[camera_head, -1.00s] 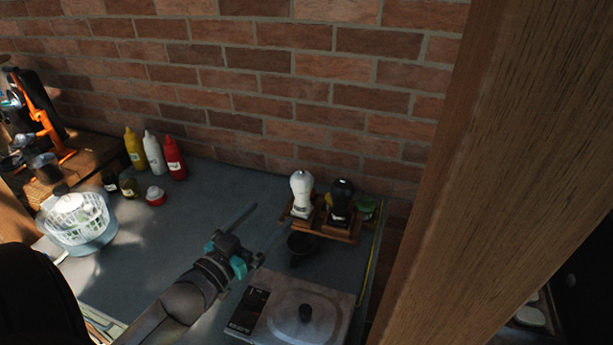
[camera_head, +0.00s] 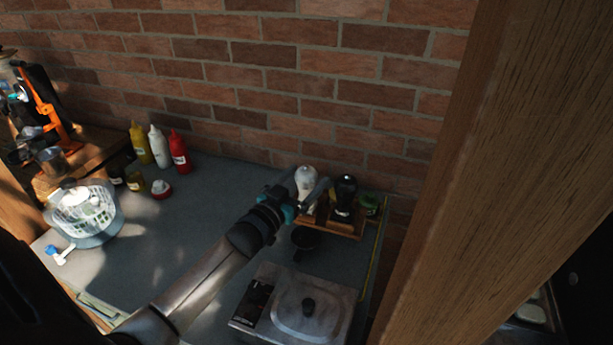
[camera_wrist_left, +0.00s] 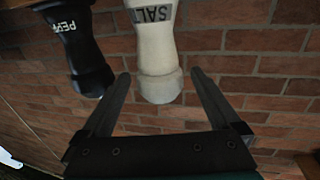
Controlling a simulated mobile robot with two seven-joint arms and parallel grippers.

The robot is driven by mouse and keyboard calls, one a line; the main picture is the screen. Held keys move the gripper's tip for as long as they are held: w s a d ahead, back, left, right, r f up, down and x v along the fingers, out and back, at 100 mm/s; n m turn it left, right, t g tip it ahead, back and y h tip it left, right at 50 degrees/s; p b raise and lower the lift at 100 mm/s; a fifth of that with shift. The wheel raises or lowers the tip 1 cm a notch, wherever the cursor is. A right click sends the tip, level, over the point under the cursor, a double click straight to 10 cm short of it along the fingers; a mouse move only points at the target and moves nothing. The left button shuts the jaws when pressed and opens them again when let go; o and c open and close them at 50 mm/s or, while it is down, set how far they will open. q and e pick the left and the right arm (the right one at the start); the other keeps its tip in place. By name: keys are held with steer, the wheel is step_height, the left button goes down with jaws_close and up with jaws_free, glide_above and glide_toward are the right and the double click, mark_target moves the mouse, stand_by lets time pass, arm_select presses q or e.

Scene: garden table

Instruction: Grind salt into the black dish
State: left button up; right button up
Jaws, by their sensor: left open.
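The white salt mill (camera_head: 306,178) stands on a small wooden rack at the back right, beside the black pepper mill (camera_head: 345,192). In the left wrist view the salt mill (camera_wrist_left: 157,55) shows its SALT label and lies between the two open fingers; the pepper mill (camera_wrist_left: 78,50) is outside them. My left gripper (camera_head: 307,194) is open around or just in front of the salt mill; whether the fingers touch it I cannot tell. The black dish (camera_head: 305,238) sits on the table in front of the rack. My right gripper is not in view.
The wooden rack (camera_head: 345,229) also holds a green-lidded jar (camera_head: 369,204). A grey lidded appliance (camera_head: 308,305) stands at the front right. Yellow, white and red bottles (camera_head: 179,152) and a salad spinner (camera_head: 85,210) are at left. A brick wall is behind; a wooden post (camera_head: 480,170) stands right.

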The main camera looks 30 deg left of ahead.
arm_select(q)
steer(key=shift+w, duration=0.5)
steer(key=shift+c, duration=0.4)
steer(key=c, duration=1.3)
steer(key=shift+m+h, duration=0.6)
steer(key=shift+h, duration=0.4)
steer(key=shift+m+h, duration=0.5)
steer(key=shift+h, duration=0.3)
steer(key=shift+m+g+h+b, duration=0.8)
steer(key=shift+m+h+b, duration=0.7)
steer(key=shift+h, duration=0.6)
